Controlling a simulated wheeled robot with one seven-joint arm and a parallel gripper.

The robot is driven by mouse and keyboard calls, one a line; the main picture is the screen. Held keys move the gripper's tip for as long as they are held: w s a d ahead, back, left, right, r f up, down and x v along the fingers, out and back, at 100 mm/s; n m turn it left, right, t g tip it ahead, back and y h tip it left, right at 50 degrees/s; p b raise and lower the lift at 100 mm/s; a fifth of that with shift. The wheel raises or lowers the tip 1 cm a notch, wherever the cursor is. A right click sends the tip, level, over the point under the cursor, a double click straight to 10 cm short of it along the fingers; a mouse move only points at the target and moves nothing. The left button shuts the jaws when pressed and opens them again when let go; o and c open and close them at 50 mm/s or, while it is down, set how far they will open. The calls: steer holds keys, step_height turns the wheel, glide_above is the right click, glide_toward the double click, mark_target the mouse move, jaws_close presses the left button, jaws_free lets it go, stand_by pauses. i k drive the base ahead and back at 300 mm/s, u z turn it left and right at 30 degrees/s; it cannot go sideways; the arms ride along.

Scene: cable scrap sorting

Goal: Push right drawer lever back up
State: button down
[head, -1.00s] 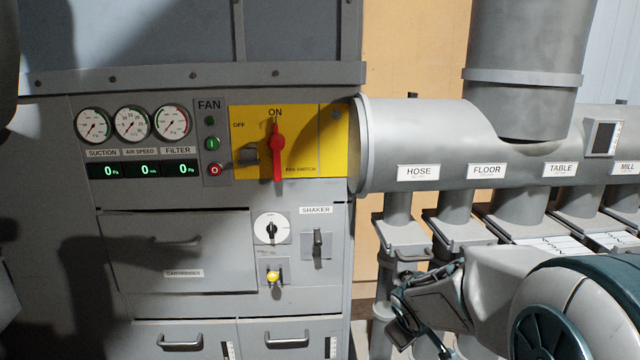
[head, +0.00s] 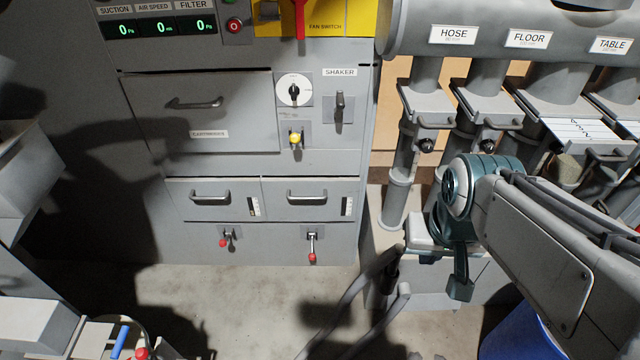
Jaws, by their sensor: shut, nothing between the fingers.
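The right drawer lever (head: 312,246) is below the right lower drawer (head: 308,199) on the grey cabinet. Its red knob hangs almost straight down. The left drawer lever (head: 226,239) also has a red knob, tilted down to the left, below the left lower drawer (head: 212,200). Both lower drawers look closed. My gripper (head: 459,284) is at the right, below my wrist, well apart from the right lever. It is shut and empty, its fingers partly hidden by the wrist and seen at an angle.
Grey duct pipes (head: 402,180) with slide gates stand right of the cabinet. Dark grey curved bars (head: 352,296) rise from the floor between lever and gripper. A blue bin (head: 510,340) is at the lower right. The floor before the drawers (head: 255,300) is clear.

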mark_target(312, 257)
steer(key=k, duration=0.65)
steer(key=u, duration=0.05)
steer(key=i, duration=1.2)
steer(key=u, duration=0.7)
